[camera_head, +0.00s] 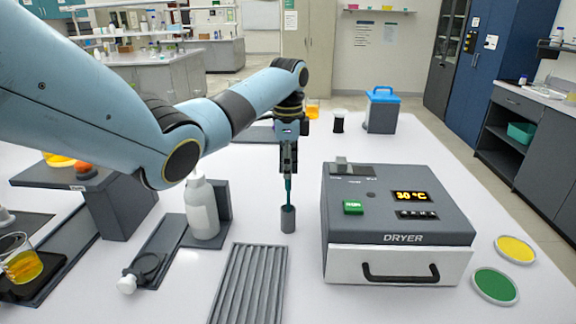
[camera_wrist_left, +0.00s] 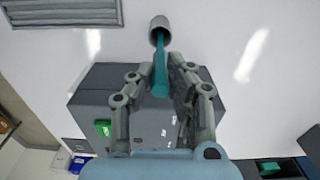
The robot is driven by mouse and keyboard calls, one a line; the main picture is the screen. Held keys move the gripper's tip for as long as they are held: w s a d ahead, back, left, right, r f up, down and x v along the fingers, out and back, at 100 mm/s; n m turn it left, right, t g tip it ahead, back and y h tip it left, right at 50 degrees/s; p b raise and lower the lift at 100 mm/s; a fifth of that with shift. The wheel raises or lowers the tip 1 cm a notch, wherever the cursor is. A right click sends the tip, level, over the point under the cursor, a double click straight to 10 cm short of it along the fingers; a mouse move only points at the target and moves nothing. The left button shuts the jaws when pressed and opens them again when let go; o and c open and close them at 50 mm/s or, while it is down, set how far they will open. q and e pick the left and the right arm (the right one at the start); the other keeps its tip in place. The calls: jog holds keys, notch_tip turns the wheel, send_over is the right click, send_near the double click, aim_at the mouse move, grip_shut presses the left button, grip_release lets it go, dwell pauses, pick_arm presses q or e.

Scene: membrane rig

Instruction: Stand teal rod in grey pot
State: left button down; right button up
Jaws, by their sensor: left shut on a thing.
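The teal rod (camera_head: 288,190) hangs upright below my left gripper (camera_head: 288,168), which is shut on its upper part. The grey pot (camera_head: 288,220) stands on the white table directly under the rod. The rod's lower end meets the pot's mouth; how deep it reaches inside is hard to tell. In the left wrist view the rod (camera_wrist_left: 160,78) runs between the fingers (camera_wrist_left: 163,80) to the open mouth of the pot (camera_wrist_left: 159,24). My right gripper is not in view.
A grey dryer (camera_head: 400,205) with a white drawer stands right of the pot. A ribbed grey tray (camera_head: 248,285) lies in front of it. A white bottle (camera_head: 202,208) stands to the left. Yellow (camera_head: 515,249) and green (camera_head: 495,286) discs lie at the right edge.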

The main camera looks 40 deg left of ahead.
pick_arm(q)
jog(key=c, duration=1.3)
grip_release()
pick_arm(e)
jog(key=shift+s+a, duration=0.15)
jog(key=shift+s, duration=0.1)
pick_arm(q)
jog(key=shift+r, duration=0.2)
notch_tip(320, 180, up, 6)
jog(key=shift+r+b, duration=0.25)
jog(key=shift+b, duration=0.6)
notch_tip(320, 180, up, 5)
jog(key=p, duration=0.2)
jog(key=shift+r+p, duration=0.2)
jog(key=shift+p, duration=0.15)
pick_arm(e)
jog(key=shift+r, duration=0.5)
